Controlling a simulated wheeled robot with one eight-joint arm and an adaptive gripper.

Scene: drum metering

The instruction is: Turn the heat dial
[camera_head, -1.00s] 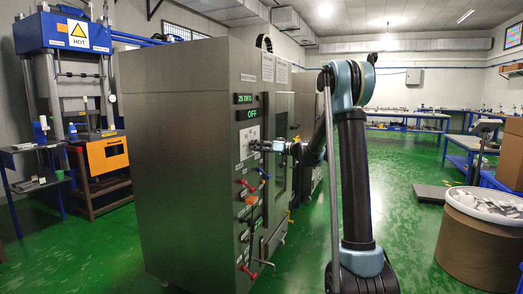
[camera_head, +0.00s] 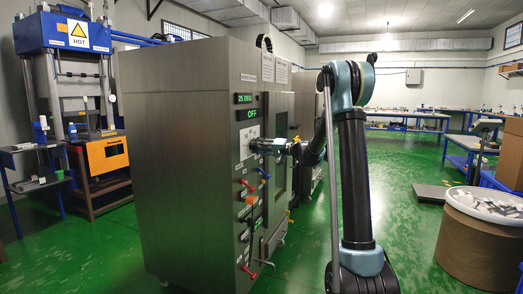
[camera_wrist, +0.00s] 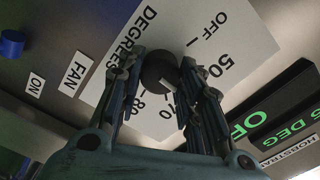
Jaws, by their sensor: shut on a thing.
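The heat dial (camera_wrist: 158,68) is a dark round knob on a white plate (camera_wrist: 228,38) marked "DEGREES", "OFF", 50, 70 and 80 in the wrist view. My gripper (camera_wrist: 160,75) has its two fingers closed on either side of the dial. In the head view my gripper (camera_head: 256,145) is at the cabinet's control panel, and the dial is hidden behind it. The display (camera_head: 248,114) on the cabinet (camera_head: 188,150) reads "OFF", with "25 DEG" above it.
A blue knob (camera_wrist: 12,43) and "FAN" and "ON" labels are near the dial. Green floor (camera_head: 310,235) is clear right of the cabinet.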

